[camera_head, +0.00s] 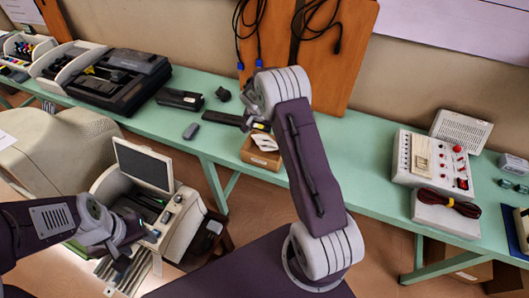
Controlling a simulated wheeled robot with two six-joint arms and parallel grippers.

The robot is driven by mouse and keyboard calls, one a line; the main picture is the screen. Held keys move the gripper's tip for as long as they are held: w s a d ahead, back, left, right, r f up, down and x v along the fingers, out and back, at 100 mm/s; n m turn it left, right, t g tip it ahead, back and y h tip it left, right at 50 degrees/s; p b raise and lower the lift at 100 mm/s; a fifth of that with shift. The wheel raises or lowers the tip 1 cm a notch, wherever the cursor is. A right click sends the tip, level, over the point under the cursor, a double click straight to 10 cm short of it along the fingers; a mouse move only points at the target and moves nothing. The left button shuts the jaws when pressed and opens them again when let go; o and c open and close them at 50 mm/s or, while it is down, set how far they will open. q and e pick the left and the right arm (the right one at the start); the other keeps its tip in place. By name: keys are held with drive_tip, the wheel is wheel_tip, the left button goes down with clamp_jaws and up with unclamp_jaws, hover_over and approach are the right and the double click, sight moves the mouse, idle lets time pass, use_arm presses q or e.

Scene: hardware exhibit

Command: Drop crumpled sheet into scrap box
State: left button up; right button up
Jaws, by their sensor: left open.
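A small brown cardboard box (259,157) stands at the front edge of the green table, left of my right arm. A white, crumpled-looking sheet (265,142) shows at its open top; how deep it sits is hard to tell. My left gripper (122,258) is open at the lower left, in front of a grey machine with a dark screen and well away from the box. I make out nothing between its fingers.
The grey screened machine (145,165) stands before the table. Black devices (110,80) lie at the table's left. A white control panel (430,160) and a coiled cable (450,203) are at right. Cables hang on a wooden board (350,50).

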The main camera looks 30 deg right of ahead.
drive_tip(key=b+v, duration=0.1)
drive_tip(key=v, duration=0.8)
drive_tip(key=shift+a, duration=0.1)
idle(0.3)
